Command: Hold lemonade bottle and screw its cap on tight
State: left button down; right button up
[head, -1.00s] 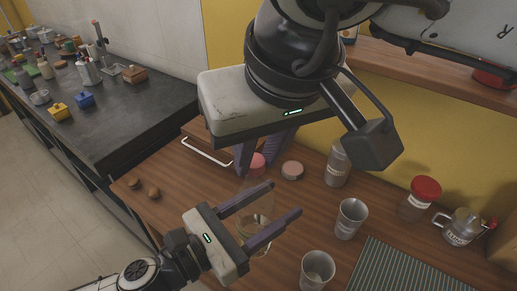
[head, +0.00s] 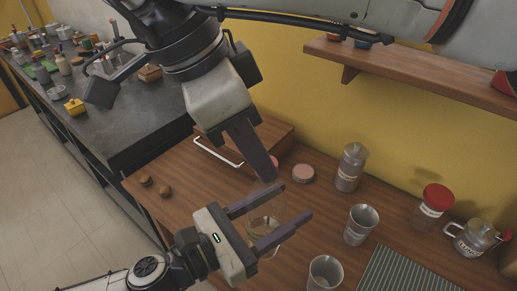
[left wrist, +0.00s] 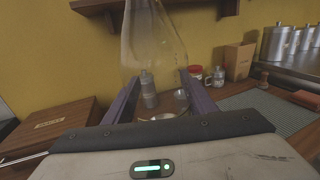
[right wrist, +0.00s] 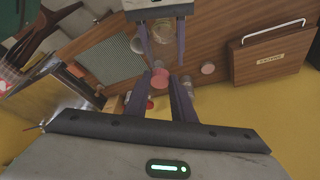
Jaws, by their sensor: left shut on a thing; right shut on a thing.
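The lemonade bottle (head: 262,226) is clear glass and stands upright between the fingers of my left gripper (head: 295,201), which is shut on it. The pink cap (head: 273,166) is at the bottle's top, partly hidden behind my right gripper (head: 266,176) in the head view. In the right wrist view the cap (right wrist: 160,78) sits between the right fingertips, which are shut on it. I cannot tell how far it is seated.
A loose pink lid (head: 303,173) lies behind. A grey bottle (head: 351,168), metal cups (head: 361,225) (head: 325,273), a red-lidded jar (head: 432,206) and a metal pot (head: 470,239) stand to the right near a striped mat (head: 400,272). A wooden box (head: 268,132) is at the back left.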

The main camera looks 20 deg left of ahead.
jog(key=o, duration=1)
jog(key=shift+r, duration=0.1)
jog(key=shift+r, duration=2.2)
jog(key=shift+c, duration=0.2)
jog(key=n+y, duration=0.1)
jog(key=n, duration=0.1)
jog(key=r+n+g+y, duration=0.1)
jog(key=n, duration=0.2)
jog(key=shift+w+d+r, duration=0.1)
jog(key=shift+w+d, duration=0.1)
jog(key=n, duration=0.2)
jog(key=r+n+g+y, duration=0.1)
jog(key=n, duration=0.1)
jog(key=r+n, duration=0.1)
jog(key=n, duration=0.1)
jog(key=shift+w+d+g+y, duration=0.2)
jog(key=shift+d+g+y, duration=0.1)
jog(key=shift+y, duration=0.1)
jog(key=shift+f, duration=0.15)
